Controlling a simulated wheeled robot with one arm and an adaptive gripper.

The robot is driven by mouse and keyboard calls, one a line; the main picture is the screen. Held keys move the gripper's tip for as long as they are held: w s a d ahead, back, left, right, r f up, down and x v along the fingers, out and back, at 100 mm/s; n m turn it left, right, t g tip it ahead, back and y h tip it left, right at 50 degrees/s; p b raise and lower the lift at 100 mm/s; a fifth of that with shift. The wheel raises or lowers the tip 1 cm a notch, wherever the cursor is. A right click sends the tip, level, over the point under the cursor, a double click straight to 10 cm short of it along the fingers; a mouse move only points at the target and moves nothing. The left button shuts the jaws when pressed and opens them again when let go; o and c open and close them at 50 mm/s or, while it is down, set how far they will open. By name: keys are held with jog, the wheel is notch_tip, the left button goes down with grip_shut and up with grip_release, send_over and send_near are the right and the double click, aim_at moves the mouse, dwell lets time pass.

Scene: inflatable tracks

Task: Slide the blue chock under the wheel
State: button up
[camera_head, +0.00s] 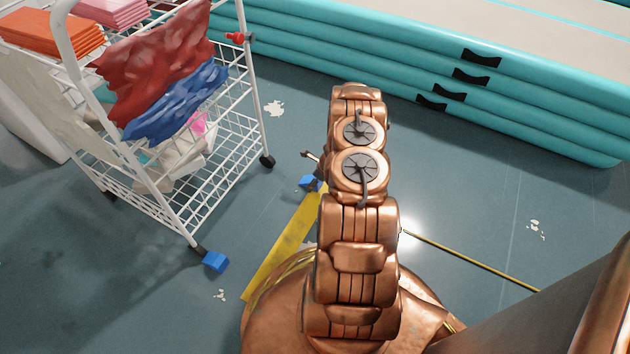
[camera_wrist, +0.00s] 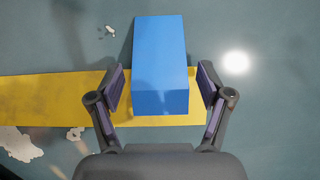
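A blue chock (camera_wrist: 160,50) lies on the floor at the yellow strip, between the two fingers of my gripper (camera_wrist: 161,72). The fingers are open, with a gap on each side of the chock. In the head view this chock (camera_head: 309,183) shows just left of my arm, and my gripper (camera_head: 312,160) is mostly hidden behind the arm. A second blue chock (camera_head: 215,261) lies on the floor against or very close to the cart's near wheel (camera_head: 199,250). The cart's right wheel (camera_head: 267,161) is dark and has no chock beside it.
A white wire cart (camera_head: 190,205) with folded cloths and red and blue fabric stands at left. Teal inflatable tracks (camera_head: 400,70) are stacked behind. A yellow floor strip (camera_head: 285,243) runs between cart and arm. Open floor lies between the cart and the tracks.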

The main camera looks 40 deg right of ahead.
jog(key=c, duration=1.2)
jog(key=shift+o, duration=0.2)
jog(key=shift+w+a+p, duration=0.2)
jog(key=shift+w+p, duration=0.05)
jog(key=shift+w, duration=0.4)
jog(key=shift+w+a+p, duration=0.2)
jog(key=shift+w+p, duration=0.05)
jog(key=shift+w, duration=0.35)
jog(key=shift+w+a+b, duration=0.2)
jog(key=shift+w+a, duration=0.3)
jog(key=shift+w, duration=1.2)
jog(key=shift+w+a+b, duration=0.15)
jog(key=shift+w+a, duration=0.4)
jog(key=shift+w, duration=1.2)
jog(key=shift+w+a+b, duration=0.2)
jog(key=shift+w+a, duration=0.3)
jog(key=shift+w, duration=1.2)
jog(key=o, duration=1.3)
jog(key=shift+r, duration=0.1)
jog(key=shift+v, duration=5.95)
